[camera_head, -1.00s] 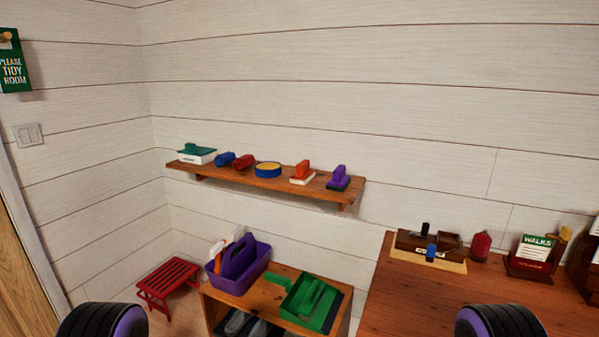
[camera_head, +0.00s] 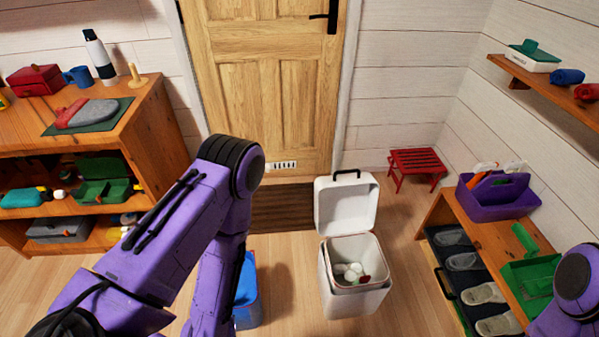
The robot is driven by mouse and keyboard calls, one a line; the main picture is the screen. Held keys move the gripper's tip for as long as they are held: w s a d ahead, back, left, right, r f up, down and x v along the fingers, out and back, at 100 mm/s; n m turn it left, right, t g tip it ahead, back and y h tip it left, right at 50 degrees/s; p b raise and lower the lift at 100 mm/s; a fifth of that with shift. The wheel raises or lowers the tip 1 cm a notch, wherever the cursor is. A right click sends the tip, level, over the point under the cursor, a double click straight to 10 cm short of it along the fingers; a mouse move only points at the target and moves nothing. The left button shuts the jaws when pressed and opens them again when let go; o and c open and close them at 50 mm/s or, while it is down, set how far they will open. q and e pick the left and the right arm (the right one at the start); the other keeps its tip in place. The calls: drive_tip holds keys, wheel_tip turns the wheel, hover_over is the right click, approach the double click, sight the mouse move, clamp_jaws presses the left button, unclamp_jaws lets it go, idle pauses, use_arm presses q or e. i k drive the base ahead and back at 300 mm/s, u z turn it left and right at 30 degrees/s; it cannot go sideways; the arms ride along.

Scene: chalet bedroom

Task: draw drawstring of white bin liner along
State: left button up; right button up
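A white bin (camera_head: 352,297) with its hinged lid (camera_head: 346,207) raised stands on the wooden floor, right of the middle. Its white liner (camera_head: 366,249) lines the opening, and several pale crumpled things with a dark red one lie inside. A thin reddish line runs along the liner's rim; I cannot tell whether it is the drawstring. My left arm reaches in from the left and bends down beside a blue container; its gripper is not visible. Only a rounded part of my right arm shows at the lower right edge, and its gripper is out of view.
A blue container (camera_head: 246,291) stands on the floor left of the bin, partly behind my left arm. A bench (camera_head: 497,239) with slippers, a purple caddy (camera_head: 498,204) and a green dustpan (camera_head: 531,277) is at right. A red stool (camera_head: 416,161) and door (camera_head: 265,80) are behind.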

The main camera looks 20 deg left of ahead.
sight(365, 278)
drive_tip(key=u, duration=0.35)
drive_tip(key=k, duration=1.15)
drive_tip(key=z, duration=0.65)
drive_tip(key=i, duration=1.4)
drive_tip(key=u, duration=0.8)
